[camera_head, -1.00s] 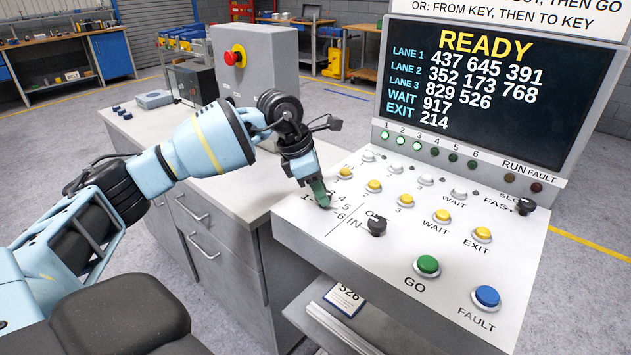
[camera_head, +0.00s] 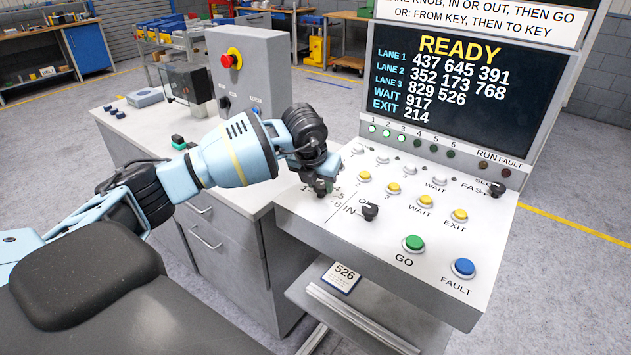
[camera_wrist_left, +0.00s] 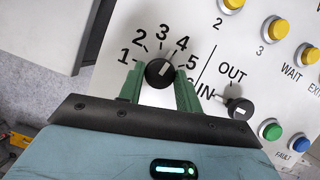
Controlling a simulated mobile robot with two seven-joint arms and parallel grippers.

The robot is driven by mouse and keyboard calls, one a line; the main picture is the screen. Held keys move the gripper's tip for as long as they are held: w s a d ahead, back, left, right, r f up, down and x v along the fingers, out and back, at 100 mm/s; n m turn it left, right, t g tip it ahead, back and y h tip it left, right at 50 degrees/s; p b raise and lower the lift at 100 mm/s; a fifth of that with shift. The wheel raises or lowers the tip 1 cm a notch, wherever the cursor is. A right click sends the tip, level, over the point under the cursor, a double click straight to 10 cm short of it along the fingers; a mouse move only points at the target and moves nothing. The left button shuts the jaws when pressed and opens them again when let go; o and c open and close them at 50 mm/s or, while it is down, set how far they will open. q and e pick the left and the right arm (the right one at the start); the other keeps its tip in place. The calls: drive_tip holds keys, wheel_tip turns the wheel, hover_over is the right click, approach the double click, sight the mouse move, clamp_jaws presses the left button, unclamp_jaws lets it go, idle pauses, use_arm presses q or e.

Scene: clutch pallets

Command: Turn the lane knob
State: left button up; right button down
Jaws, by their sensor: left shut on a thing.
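The lane knob (camera_wrist_left: 160,73) is a round black knob with a white mark, ringed by the numbers 1 to 6 on the white panel. Its mark seems to point up and right, roughly toward 4. My left gripper (camera_wrist_left: 160,85) has its green fingers on both sides of this knob and is shut on it. In the head view my left gripper (camera_head: 322,186) is down at the panel's left part and hides most of the knob. My right gripper is in neither view.
The IN/OUT knob (camera_head: 369,211) is close by on the right. Yellow buttons, the green GO button (camera_head: 413,244) and the blue FAULT button (camera_head: 463,268) share the panel. The screen (camera_head: 440,90) reads READY. A grey box with a red button (camera_head: 231,58) stands behind my arm.

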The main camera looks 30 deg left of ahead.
use_arm(q)
drive_tip(key=n+y, duration=0.1)
drive_tip(key=n, duration=0.1)
drive_tip(key=n+y, duration=0.1)
drive_tip(key=n, duration=0.2)
drive_tip(key=shift+d+g, duration=0.15)
drive_tip(key=shift+g, duration=0.25)
drive_tip(key=shift+n, duration=0.3)
drive_tip(key=o, duration=1)
drive_tip(key=shift+c, duration=0.2)
drive_tip(key=v, duration=0.7)
drive_tip(key=shift+r, duration=0.4)
drive_tip(key=shift+d, duration=0.15)
